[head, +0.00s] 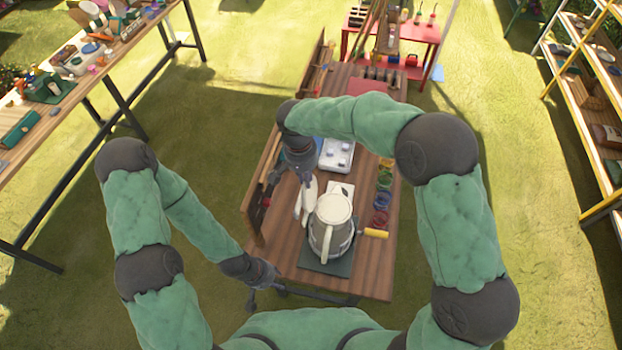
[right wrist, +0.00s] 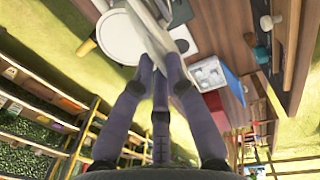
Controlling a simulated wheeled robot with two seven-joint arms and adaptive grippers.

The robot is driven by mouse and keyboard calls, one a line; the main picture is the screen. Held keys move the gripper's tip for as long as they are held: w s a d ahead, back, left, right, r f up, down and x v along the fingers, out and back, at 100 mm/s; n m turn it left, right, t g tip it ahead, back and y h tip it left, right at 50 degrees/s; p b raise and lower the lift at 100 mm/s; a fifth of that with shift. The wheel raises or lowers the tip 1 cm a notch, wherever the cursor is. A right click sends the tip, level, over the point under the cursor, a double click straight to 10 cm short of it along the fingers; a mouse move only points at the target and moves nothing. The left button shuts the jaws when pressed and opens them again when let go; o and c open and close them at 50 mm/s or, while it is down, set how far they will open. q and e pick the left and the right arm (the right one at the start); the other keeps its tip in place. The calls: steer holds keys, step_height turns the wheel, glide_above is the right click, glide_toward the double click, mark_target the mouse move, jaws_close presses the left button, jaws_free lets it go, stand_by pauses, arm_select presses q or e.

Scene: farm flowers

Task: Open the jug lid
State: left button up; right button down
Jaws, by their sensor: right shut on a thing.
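The cream and grey jug (head: 331,232) stands upright on a dark mat (head: 340,266) at the near end of the wooden table. My right gripper (head: 307,180) is just left of the jug top, pointing down. It is shut on a cream, flat piece (head: 309,198), which looks like the jug lid. In the right wrist view this piece (right wrist: 152,32) runs edge-on between the fingers, beside a round white top (right wrist: 120,40). Whether it is joined to the jug is unclear. My left gripper (head: 266,298) is open and empty by the table's near left corner.
Several small coloured jars (head: 383,180) and a yellow-handled tool (head: 375,232) lie right of the jug. A white tray (head: 337,154) sits behind it. A raised wooden board (head: 262,185) edges the table's left side.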

steer(key=shift+s+a+f, duration=0.2)
steer(key=shift+f, duration=0.35)
steer(key=c, duration=1.3)
jaws_free()
steer(key=shift+w, duration=0.2)
steer(key=shift+r, duration=0.25)
steer(key=shift+w, duration=0.1)
steer(key=shift+w+r, duration=0.1)
steer(key=shift+r, duration=0.45)
steer(key=r, duration=0.7)
steer(key=a+r, duration=0.1)
steer(key=r, duration=0.3)
steer(key=shift+w+f, duration=0.1)
